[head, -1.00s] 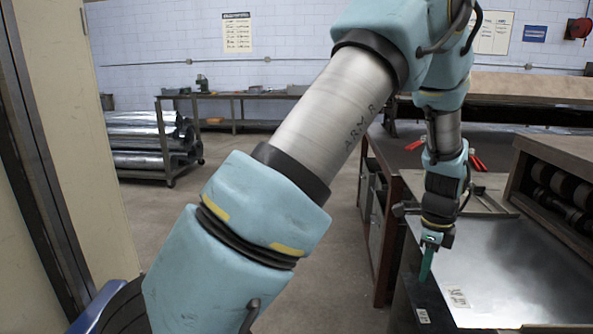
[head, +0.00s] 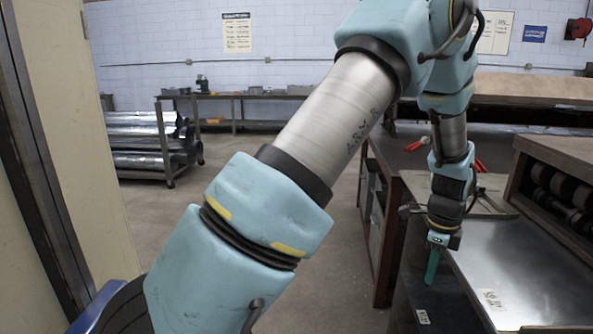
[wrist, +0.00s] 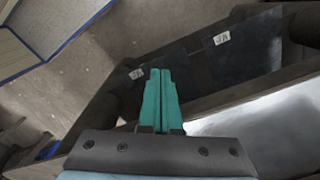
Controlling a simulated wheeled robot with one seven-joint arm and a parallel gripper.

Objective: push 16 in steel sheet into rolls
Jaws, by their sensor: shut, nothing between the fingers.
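A shiny steel sheet (head: 530,285) lies flat on the bench at the right of the head view, with a white label near its front left. A box-like machine with dark rolls (head: 565,195) stands at the sheet's right. My gripper (head: 430,281) points down with its green fingers shut and empty, just left of the sheet's left edge. In the wrist view the shut fingers (wrist: 161,72) lie together. I cannot tell whether they touch the edge.
A dark bench surface (head: 412,290) with another label (head: 423,317) lies left of the sheet. Red-handled tools (head: 480,165) lie behind my gripper. A rack of metal ducts (head: 145,140) stands at the back left, with open floor before it.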

